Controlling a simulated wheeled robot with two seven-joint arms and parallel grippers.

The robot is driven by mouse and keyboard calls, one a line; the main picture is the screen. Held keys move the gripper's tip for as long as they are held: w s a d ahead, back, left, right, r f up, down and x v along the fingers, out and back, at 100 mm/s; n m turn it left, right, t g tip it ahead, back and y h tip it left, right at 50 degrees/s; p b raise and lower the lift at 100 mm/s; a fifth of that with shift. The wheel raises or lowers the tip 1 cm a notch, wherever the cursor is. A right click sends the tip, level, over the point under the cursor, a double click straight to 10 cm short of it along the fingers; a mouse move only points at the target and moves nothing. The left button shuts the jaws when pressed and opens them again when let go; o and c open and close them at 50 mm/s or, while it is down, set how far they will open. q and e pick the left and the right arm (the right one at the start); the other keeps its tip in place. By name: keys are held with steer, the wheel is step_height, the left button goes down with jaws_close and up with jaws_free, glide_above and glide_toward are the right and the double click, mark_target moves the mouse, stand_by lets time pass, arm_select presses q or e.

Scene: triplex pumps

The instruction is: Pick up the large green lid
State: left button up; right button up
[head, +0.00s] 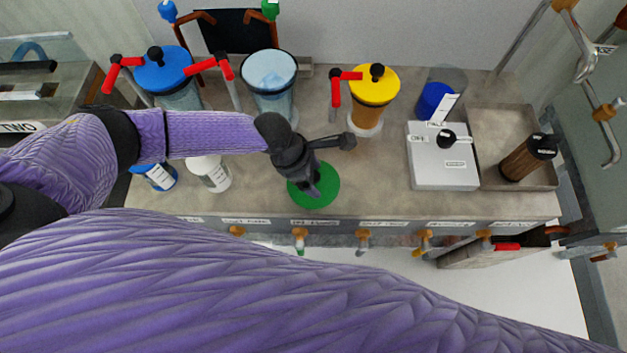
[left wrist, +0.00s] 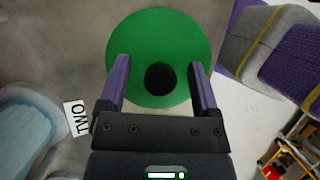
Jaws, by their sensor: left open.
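The large green lid (head: 322,192) lies flat on the bench near its front edge in the head view. In the left wrist view the green lid (left wrist: 150,40) is a round disc with a black knob (left wrist: 160,79) at its middle. My left gripper (head: 308,190) is over the lid in the head view and hides part of it. In the left wrist view my left gripper (left wrist: 158,75) is open, with one finger on each side of the knob. I cannot tell whether the fingers touch the lid. My right gripper is not in view.
An open clear container (head: 270,85) stands behind the lid, between a blue-lidded (head: 163,70) and a yellow-lidded one (head: 374,85). A white bottle (head: 210,173) is to the left. A grey switch box (head: 440,170) and a tray (head: 500,118) are to the right.

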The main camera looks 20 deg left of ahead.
arm_select(q)
jaws_close()
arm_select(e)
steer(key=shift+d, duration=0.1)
